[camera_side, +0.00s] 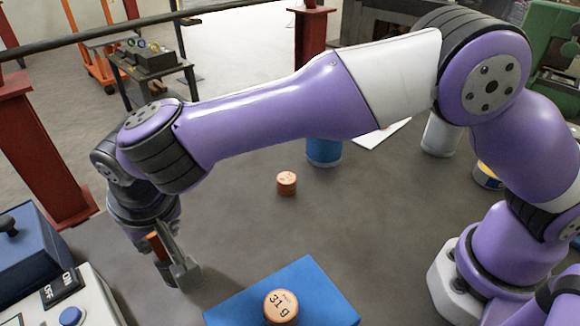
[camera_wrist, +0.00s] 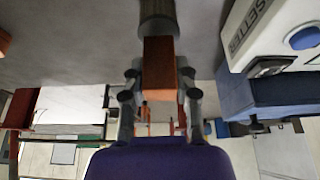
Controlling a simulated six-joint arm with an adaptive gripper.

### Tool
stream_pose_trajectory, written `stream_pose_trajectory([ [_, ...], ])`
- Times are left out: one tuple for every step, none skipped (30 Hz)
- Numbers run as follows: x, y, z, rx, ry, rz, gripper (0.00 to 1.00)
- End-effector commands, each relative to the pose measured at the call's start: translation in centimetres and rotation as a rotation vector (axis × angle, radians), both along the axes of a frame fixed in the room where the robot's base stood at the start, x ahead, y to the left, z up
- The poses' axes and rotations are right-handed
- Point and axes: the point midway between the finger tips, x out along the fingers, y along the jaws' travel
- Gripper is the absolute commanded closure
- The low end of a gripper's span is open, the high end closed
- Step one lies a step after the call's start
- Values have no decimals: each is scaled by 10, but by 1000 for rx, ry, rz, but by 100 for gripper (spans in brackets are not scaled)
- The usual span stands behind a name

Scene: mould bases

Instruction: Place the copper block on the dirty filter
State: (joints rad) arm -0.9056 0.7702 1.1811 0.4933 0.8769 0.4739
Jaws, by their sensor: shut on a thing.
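My gripper (camera_side: 168,262) is low at the left of the table in the side view, pointing down. It is shut on the copper block (camera_wrist: 158,66), an orange-brown bar between the fingers in the wrist view. Part of the block (camera_side: 155,244) also shows between the fingers in the side view. A dull grey-brown cylinder (camera_wrist: 157,14) lies just past the block's end in the wrist view; it may be the dirty filter. Whether the block touches it, I cannot tell. In the side view the fingers largely hide that spot.
A blue mat (camera_side: 235,308) bears an orange weight marked 31 g (camera_side: 281,306). A smaller orange weight (camera_side: 287,183), a blue container (camera_side: 323,152) and a pale cylinder (camera_side: 440,136) stand further back. A control box (camera_side: 95,300) is close at the left. The table's middle is clear.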

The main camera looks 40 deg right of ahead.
Motion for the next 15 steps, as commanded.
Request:
stream_pose_trajectory([
  [0, 0, -5, 0, 0, -1, 100],
  [0, 0, -7, 0, 0, -1, 100],
  [0, 0, -8, 2, -1, 0, 100],
  [0, 0, -9, 2, -1, 0, 100],
  [0, 0, -8, 3, -2, 0, 100],
  [0, 0, -8, 3, -2, 0, 100],
  [0, 0, -8, 3, -2, 0, 100],
  [0, 0, -8, 3, -2, 0, 100],
  [0, 0, -8, 3, -2, 0, 100],
  [0, 0, -8, 3, -2, 0, 100],
  [0, 0, -9, 2, -2, 0, 100],
  [0, 0, -10, 2, -1, 0, 100],
  [0, 0, -11, 2, -1, 0, 100],
  [0, 0, -12, 1, 0, 0, 62],
  [0, 0, -12, 1, 0, -1, 42],
])
